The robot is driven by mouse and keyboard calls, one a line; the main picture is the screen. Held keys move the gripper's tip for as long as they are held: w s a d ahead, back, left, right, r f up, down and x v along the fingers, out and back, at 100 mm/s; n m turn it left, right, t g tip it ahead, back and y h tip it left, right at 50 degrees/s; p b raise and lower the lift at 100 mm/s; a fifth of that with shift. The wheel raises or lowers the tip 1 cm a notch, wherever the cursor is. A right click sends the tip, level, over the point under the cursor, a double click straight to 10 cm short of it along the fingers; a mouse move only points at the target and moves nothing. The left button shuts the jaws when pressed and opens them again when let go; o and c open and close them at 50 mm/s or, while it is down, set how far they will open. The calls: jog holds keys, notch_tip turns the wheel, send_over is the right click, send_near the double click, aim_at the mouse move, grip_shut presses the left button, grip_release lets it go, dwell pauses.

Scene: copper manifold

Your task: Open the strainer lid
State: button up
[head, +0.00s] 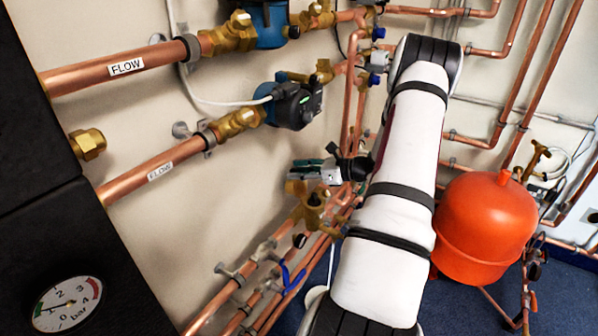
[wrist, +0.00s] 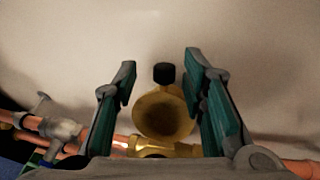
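The brass strainer (head: 312,207) sits on the copper pipework left of my arm in the head view. In the wrist view a round brass face of it (wrist: 163,114) shows between my fingers, with a small black knob (wrist: 164,73) beyond it. I cannot tell whether this face is a closed lid or an open mouth. My gripper (head: 308,171) is just above the strainer in the head view. In the wrist view my gripper (wrist: 160,66) is open, with a green-padded finger on either side of the brass and gaps between.
An orange vessel (head: 485,225) stands right of my arm. A dark cabinet with a pressure gauge (head: 67,304) fills the left. A blue-handled valve (head: 292,277) is below.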

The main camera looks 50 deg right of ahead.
jog(key=v, duration=1.2)
jog(key=shift+s+d, duration=0.1)
dwell(0.4)
